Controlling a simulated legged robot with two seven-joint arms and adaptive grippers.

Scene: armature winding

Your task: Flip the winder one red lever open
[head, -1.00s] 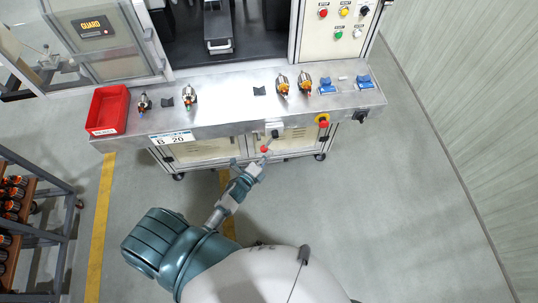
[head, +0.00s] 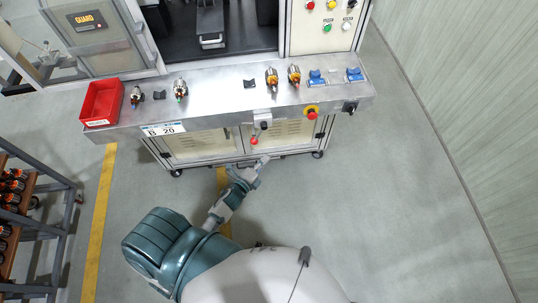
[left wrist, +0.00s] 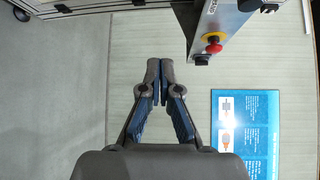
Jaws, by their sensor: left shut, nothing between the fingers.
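The red lever (head: 254,141) hangs at the front edge of the machine's metal table, below a small bracket, with its red knob pointing down toward me. My left gripper (head: 263,160) is just below and in front of the red knob in the head view, with a small gap between them in the picture. In the left wrist view the left gripper's fingertips (left wrist: 158,80) are together with nothing between them. The lever does not show clearly in the left wrist view. My right gripper is not in view.
A yellow-ringed red button (head: 311,113) sits on the table front right of the lever; it also shows in the left wrist view (left wrist: 213,43). A red bin (head: 102,102) and several small motor parts stand on the metal table (head: 220,100). A parts rack (head: 45,215) stands left. Floor right is clear.

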